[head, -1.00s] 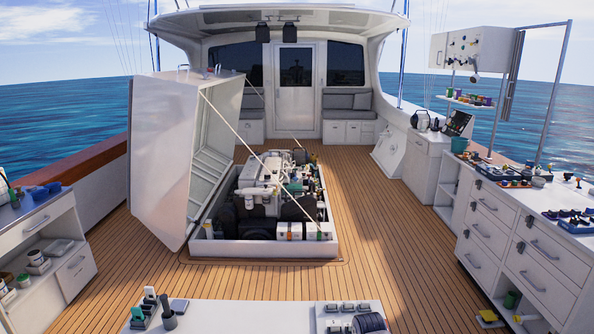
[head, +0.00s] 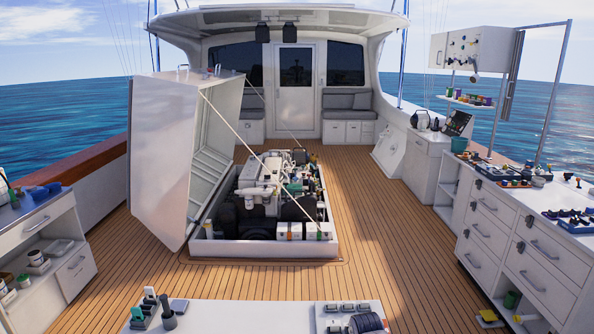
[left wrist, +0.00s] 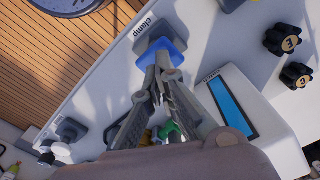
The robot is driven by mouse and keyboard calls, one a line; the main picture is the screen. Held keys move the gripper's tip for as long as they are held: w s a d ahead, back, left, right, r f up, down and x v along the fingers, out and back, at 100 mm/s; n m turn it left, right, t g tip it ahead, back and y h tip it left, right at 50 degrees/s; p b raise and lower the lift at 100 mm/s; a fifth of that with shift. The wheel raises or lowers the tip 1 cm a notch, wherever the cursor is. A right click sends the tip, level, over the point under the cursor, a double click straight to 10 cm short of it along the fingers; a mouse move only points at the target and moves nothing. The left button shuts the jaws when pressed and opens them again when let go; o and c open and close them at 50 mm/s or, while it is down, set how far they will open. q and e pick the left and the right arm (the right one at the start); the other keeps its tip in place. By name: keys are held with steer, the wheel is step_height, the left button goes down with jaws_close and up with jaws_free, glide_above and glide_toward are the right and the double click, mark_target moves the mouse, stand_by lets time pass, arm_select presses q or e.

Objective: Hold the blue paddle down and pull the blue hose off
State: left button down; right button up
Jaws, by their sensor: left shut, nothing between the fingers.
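In the left wrist view, a blue piece with a grey block on it (left wrist: 163,50) sits on a white panel beside the word "clamp"; it may be the blue paddle. My left gripper (left wrist: 162,76) is shut with nothing between its fingers. Its tips are at the near edge of the blue piece; I cannot tell whether they touch or press it. I cannot make out a blue hose for certain in either view. My right gripper is in neither view.
A blue stripe (left wrist: 232,103) marks the white panel, with black knobs (left wrist: 283,40) to its right. In the head view, the open engine hatch (head: 165,150) stands over the engine (head: 270,190).

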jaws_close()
